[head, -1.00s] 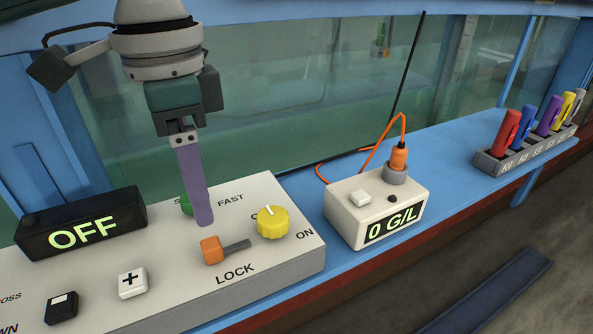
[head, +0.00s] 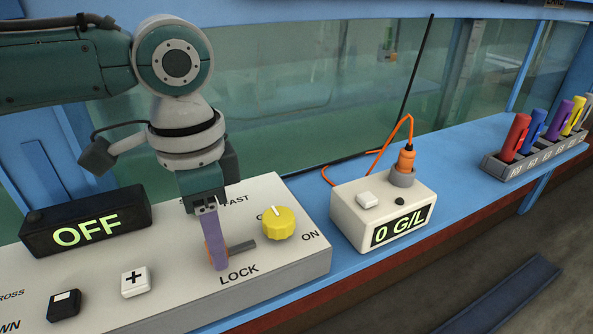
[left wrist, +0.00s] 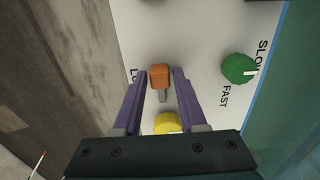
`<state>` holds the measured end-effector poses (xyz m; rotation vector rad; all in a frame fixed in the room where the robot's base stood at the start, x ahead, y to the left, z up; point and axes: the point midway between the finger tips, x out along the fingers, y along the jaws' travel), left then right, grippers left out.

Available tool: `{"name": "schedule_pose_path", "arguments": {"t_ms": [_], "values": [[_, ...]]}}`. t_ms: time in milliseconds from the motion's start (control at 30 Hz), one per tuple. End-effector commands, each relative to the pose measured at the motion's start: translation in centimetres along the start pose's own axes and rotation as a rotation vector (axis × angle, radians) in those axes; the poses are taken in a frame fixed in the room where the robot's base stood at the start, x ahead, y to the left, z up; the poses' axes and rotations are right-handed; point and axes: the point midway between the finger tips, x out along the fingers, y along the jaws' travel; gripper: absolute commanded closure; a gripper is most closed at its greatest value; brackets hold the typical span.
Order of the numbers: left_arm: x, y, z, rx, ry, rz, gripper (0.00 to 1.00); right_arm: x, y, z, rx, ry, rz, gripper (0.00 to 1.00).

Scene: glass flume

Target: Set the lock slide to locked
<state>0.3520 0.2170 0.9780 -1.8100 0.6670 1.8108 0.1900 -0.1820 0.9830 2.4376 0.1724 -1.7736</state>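The lock slide is an orange block, seen in the left wrist view (left wrist: 159,77), at one end of a short dark slot (head: 243,247) on the control panel (head: 290,262), by the printed word LOCK. In the head view it is at the slot's left end, mostly hidden by a finger. My left gripper (head: 218,265) points down over it. In the left wrist view its two purple fingers stand apart, one on each side of the block, with narrow gaps visible. My right gripper is not in view.
A yellow knob (head: 279,223) is close by on the right. A green knob (left wrist: 238,68), a white plus button (head: 135,281) and a black switch (head: 64,305) share the panel. A display reading OFF (head: 85,229) and a white meter box (head: 350,222) stand near.

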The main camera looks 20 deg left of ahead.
Motion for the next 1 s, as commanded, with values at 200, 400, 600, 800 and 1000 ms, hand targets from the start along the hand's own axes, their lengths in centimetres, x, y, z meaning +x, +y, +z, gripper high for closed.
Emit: {"name": "schedule_pose_path", "arguments": {"t_ms": [200, 400, 600, 800, 1000], "values": [[-0.02, 0.0, -0.01, 0.0, 0.0, 0.0, 0.85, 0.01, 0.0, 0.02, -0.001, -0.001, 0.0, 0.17], [-0.03, 0.0, -0.02, 0.0, 0.001, 0.0, 1.0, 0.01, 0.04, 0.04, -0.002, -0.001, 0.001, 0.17], [-0.04, 0.0, -0.02, 0.0, 0.001, 0.0, 1.0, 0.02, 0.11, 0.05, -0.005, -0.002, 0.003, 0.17], [-0.05, 0.0, -0.03, 0.0, 0.001, 0.0, 1.0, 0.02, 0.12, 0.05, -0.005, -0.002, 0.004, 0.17], [-0.06, 0.01, -0.03, 0.0, 0.001, 0.0, 1.0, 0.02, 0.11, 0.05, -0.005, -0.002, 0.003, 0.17]]}}
